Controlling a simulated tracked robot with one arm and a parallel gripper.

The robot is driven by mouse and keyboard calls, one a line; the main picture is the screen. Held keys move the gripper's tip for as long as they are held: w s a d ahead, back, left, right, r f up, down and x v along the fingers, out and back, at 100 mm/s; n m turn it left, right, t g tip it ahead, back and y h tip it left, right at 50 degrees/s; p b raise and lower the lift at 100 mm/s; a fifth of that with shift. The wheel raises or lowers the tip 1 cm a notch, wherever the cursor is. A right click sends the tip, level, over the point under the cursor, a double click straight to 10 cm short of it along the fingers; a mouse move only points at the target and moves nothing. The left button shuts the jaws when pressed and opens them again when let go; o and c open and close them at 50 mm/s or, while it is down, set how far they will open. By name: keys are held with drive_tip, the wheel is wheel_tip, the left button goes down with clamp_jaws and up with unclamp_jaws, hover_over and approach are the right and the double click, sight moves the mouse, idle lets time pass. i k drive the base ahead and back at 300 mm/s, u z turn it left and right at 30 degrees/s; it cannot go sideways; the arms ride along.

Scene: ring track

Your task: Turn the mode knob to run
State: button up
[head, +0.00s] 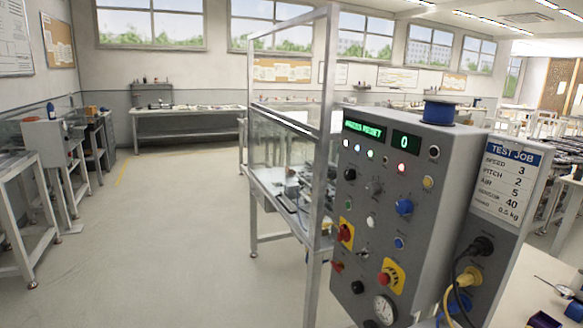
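A grey control panel (375,225) stands upright at the right of centre, its front turned to the left. It carries a black knob (350,173) at the upper left, a blue knob (404,207) at the right, a red handle on a yellow plate (346,232) at the left edge, and a black knob (357,287) low down. The labels are too small to read, so I cannot tell which is the mode knob or where it points. A green display (365,130) ends in "RESET", and another (406,142) shows 0. My gripper is not in view.
A red button on a yellow plate (391,277) and a gauge (384,309) sit low on the panel. A test job card (506,181) hangs at its right side, above cables (465,280). A clear-walled guard frame (290,110) stands behind. Open floor (170,220) lies left.

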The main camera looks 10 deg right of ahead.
sight(349, 174)
drive_tip(key=u, duration=0.1)
drive_tip(key=i, duration=1.25)
drive_tip(key=z, duration=0.5)
drive_tip(key=i, duration=0.35)
drive_tip(key=z, duration=0.35)
